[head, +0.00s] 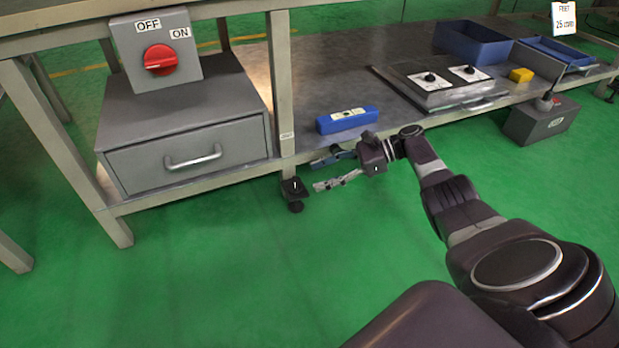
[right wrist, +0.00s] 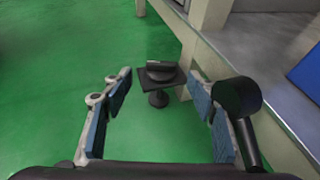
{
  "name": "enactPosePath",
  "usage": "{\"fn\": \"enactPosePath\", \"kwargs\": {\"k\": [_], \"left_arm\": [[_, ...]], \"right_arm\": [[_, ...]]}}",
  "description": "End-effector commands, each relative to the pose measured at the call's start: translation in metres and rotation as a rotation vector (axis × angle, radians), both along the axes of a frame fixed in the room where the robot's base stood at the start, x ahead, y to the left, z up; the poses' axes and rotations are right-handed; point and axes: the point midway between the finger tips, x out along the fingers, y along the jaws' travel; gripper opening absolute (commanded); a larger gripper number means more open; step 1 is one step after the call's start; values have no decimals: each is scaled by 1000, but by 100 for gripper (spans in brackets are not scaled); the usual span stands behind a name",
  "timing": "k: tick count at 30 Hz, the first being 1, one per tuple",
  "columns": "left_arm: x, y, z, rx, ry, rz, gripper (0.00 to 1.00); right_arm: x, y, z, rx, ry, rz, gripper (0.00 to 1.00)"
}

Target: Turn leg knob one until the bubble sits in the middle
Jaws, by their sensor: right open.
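The black leg knob (head: 295,188) sits on a small bracket at the foot of the bench leg near the middle of the head view. It also shows in the right wrist view (right wrist: 160,72), ahead between the fingers. My right gripper (head: 319,173) is open and empty, just right of the knob, its fingers pointing at it and apart from it. In the right wrist view the open fingers (right wrist: 160,95) frame the knob from this side. The blue spirit level (head: 347,120) lies on the low shelf; its bubble is too small to make out. My left gripper is out of view.
A grey drawer unit (head: 187,134) with a red switch (head: 160,60) stands left of the leg. A two-knob panel (head: 440,82), blue bin (head: 473,42) and yellow block (head: 521,75) are on the shelf at right. The green floor in front is clear.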

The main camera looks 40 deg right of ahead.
Motion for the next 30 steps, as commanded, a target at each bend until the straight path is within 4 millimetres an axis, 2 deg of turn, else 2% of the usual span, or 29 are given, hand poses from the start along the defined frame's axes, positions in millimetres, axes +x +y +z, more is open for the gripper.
{"fn": "enactPosePath", "kwargs": {"k": [6, 25, 30], "left_arm": [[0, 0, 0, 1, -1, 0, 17], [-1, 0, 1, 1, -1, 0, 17], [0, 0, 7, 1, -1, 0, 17]], "right_arm": [[-8, -17, 10, -2, -6, -5, 55], [-7, -19, 14, -2, -12, -7, 55], [-7, -19, 21, -2, -13, -7, 55]]}}
